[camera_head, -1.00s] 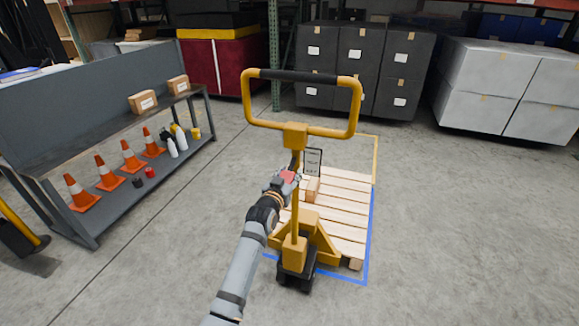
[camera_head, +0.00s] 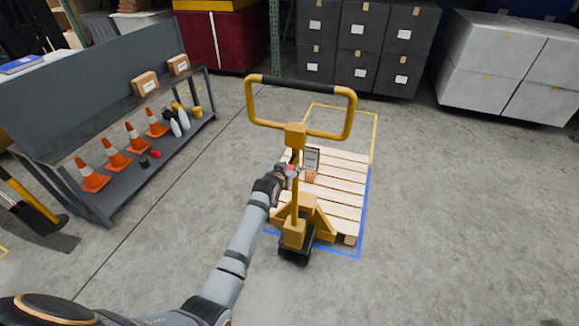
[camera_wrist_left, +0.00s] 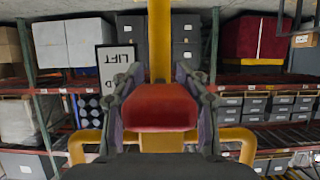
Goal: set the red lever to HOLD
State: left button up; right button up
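The yellow pallet jack (camera_head: 294,232) stands with its forks toward a wooden pallet, its loop handle upright. The red lever (camera_head: 292,168) is on its post below the loop, mostly hidden by my left gripper (camera_head: 286,173). In the left wrist view the red lever (camera_wrist_left: 160,108) fills the space between the two fingers of my left gripper (camera_wrist_left: 155,100), which appear to press on its sides. A label plate (camera_head: 311,158) stands beside the post. In the wrist view the label plate (camera_wrist_left: 117,66) reads LIFT, with other lettering cut off. My right gripper is not in view.
The pallet (camera_head: 345,185) lies inside blue and yellow floor lines. A grey bench (camera_head: 100,210) with cones, bottles and boxes stands at left. Dark stacked totes (camera_head: 365,45) and white totes (camera_head: 500,70) stand behind. The floor at right is clear.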

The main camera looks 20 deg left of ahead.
pick_arm(q)
jog(key=o, duration=0.5)
jog(key=shift+s, duration=0.15)
jog(key=v, duration=1.2)
